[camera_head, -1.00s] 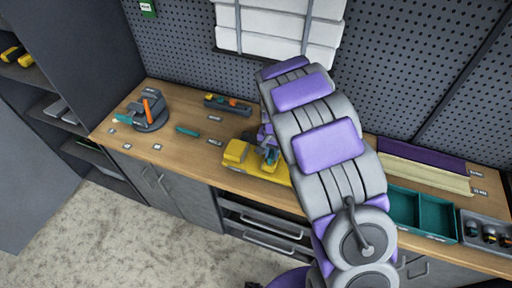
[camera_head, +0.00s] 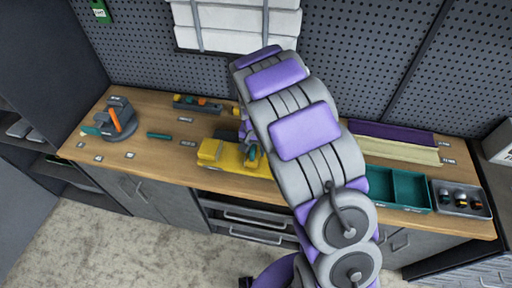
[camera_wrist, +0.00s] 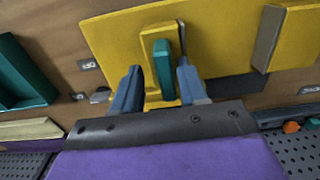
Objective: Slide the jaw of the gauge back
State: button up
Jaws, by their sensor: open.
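The gauge (camera_head: 209,150) is a yellow body on the bench, partly hidden behind my arm in the head view. In the wrist view its yellow plate (camera_wrist: 225,40) fills the upper middle, with a grey bar (camera_wrist: 268,38) across its right part. A teal upright block (camera_wrist: 162,68), apparently the jaw's grip, stands on the yellow part. My gripper (camera_wrist: 159,70) is open, with one blue finger on each side of the teal block. Gaps show between block and fingers. In the head view the gripper is mostly hidden by my arm, beside a teal piece (camera_head: 252,154).
A grey device with an orange handle (camera_head: 115,119) stands on the bench's left. Teal trays (camera_head: 410,190) and a grey tray of round items (camera_head: 462,200) lie at the right. A pegboard (camera_head: 345,60) rises behind. Bare wood shows left of the gauge.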

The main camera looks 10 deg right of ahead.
aim_at(255, 148)
jog(key=shift+a+r, duration=0.1)
jog(key=shift+r, duration=0.2)
notch_tip(255, 148, up, 17)
jog(key=p, duration=0.1)
jog(key=shift+f, duration=0.15)
jog(key=shift+d, duration=0.2)
jog(key=s+d+r+b, duration=0.1)
jog(key=s+d+r, duration=0.1)
jog(key=s, duration=0.6)
jog(key=s+d+r+b, duration=0.1)
jog(key=s+d, duration=0.2)
jog(key=s, duration=0.4)
jog(key=s+f+n+g+b, duration=0.1)
jog(key=s+f+n+b, duration=0.1)
jog(key=s, duration=1.9)
jog(key=shift+d+f+n+g, duration=0.45)
jog(key=shift+f+n, duration=0.3)
jog(key=shift+n, duration=0.25)
